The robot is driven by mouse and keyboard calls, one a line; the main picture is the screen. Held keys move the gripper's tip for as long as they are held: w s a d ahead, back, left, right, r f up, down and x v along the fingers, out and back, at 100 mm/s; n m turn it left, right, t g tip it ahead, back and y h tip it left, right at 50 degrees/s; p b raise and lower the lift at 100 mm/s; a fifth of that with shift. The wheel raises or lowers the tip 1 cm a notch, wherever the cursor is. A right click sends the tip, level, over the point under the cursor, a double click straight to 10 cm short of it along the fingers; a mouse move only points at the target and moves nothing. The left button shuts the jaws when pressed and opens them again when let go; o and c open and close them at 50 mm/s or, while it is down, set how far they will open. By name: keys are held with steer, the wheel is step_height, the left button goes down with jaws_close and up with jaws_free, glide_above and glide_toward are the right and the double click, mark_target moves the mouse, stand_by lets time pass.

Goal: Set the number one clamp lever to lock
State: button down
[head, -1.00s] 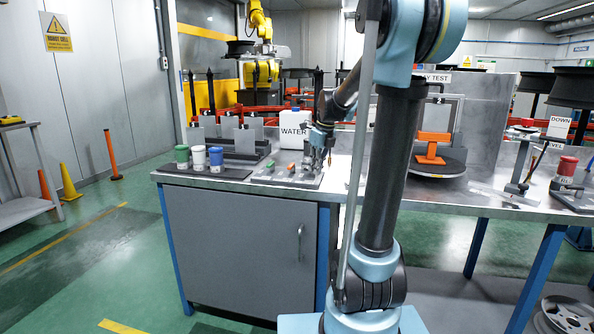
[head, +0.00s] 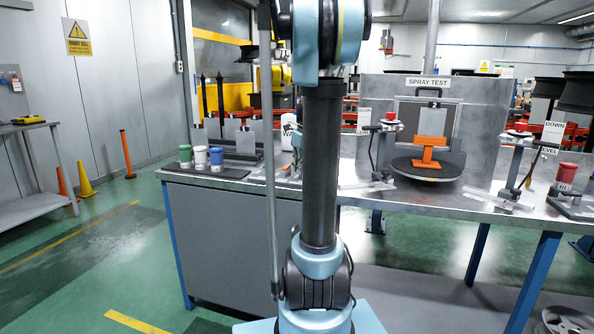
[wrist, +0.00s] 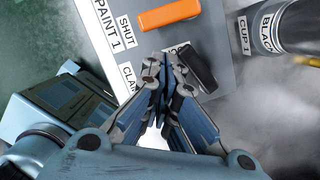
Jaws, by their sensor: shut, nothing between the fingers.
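In the wrist view, a black lever (wrist: 196,66) lies on a grey panel (wrist: 225,60), just right of my fingertips. A label beginning "CLAM" (wrist: 130,78) is partly hidden by my gripper, so its number does not show. My gripper (wrist: 163,85) is shut and empty, its fingertips close beside the black lever. I cannot tell whether they touch it. An orange lever (wrist: 168,14) sits above it near the labels "PAINT 1" and "SHUT". In the head view my arm hides the gripper and most of the panel.
A dark cup (wrist: 285,28) marked "CUP 1" and "BLACK" stands right of the panel in the wrist view. Green (head: 185,155), white (head: 200,157) and blue (head: 216,158) cups stand on the bench's left. An orange stand (head: 430,150) sits on a round turntable (head: 440,172).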

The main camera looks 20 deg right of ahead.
steer(key=shift+w+a, duration=0.35)
steer(key=shift+w, duration=0.3)
steer(key=shift+d, duration=0.1)
stand_by(1.2)
steer(key=shift+w+d, duration=0.25)
steer(key=shift+d, duration=0.4)
steer(key=shift+s, duration=0.1)
steer(key=s, duration=0.1)
steer(key=s+a, duration=0.2)
steer(key=shift+s+r, duration=0.2)
steer(key=shift+s, duration=0.1)
step_height(320, 180, up, 9)
steer(key=s+a, duration=0.1)
steer(key=shift+s+a, duration=0.2)
steer(key=shift+s, duration=0.1)
